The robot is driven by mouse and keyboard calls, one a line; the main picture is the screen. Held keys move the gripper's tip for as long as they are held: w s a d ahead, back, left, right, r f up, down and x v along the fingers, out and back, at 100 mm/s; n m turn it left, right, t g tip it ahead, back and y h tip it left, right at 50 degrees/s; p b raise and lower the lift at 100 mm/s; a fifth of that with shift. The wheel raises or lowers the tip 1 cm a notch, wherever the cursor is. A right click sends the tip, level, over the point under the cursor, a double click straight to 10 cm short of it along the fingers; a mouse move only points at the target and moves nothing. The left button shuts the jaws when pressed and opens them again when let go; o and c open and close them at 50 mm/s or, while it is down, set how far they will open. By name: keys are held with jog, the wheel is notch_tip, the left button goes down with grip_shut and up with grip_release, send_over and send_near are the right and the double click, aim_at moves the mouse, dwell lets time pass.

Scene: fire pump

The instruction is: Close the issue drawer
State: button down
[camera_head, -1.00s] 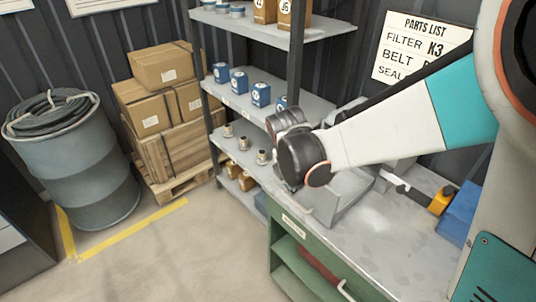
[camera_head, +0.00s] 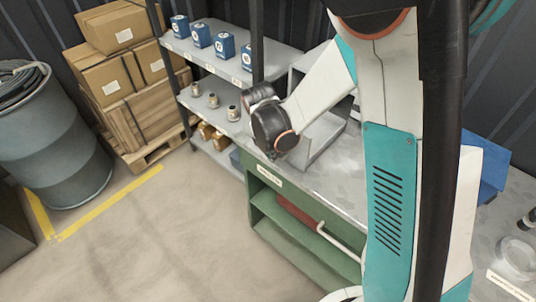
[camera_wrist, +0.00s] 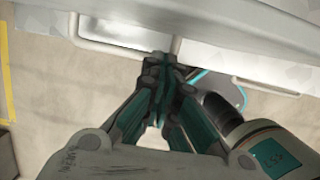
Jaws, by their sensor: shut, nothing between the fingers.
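The green workbench (camera_head: 262,215) stands in the middle of the head view, with a small label plate (camera_head: 266,175) under its top and a pale bar handle (camera_head: 340,241) at its front. How far the issue drawer stands out is unclear there; my arm covers part of the front. In the wrist view a pale front with a blurred label (camera_wrist: 125,33) and a bar handle (camera_wrist: 88,43) is seen close up. My gripper (camera_wrist: 160,62) is shut and empty, its tips at the right end of this handle. Whether they touch it is unclear. My gripper is not visible in the head view.
Another pale bar (camera_wrist: 265,88) shows at right in the wrist view. A metal shelf rack (camera_head: 275,60) with blue boxes stands behind the bench. A drum (camera_head: 58,140) and cartons (camera_head: 115,75) stand left. The floor before the bench (camera_head: 165,240) is clear.

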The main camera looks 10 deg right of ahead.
jog(key=shift+w+d, duration=0.45)
jog(key=shift+d, duration=0.15)
jog(key=shift+w+d, duration=0.1)
jog(key=w+d, duration=0.5)
jog(key=d, duration=0.2)
jog(key=w+d+b, duration=0.1)
jog(key=w+d, duration=0.4)
jog(key=d, duration=0.1)
jog(key=w+d, duration=0.5)
jog(key=d, duration=0.2)
jog(key=shift+d+b, duration=0.3)
jog(key=shift+b, duration=0.05)
jog(key=shift+r, duration=0.1)
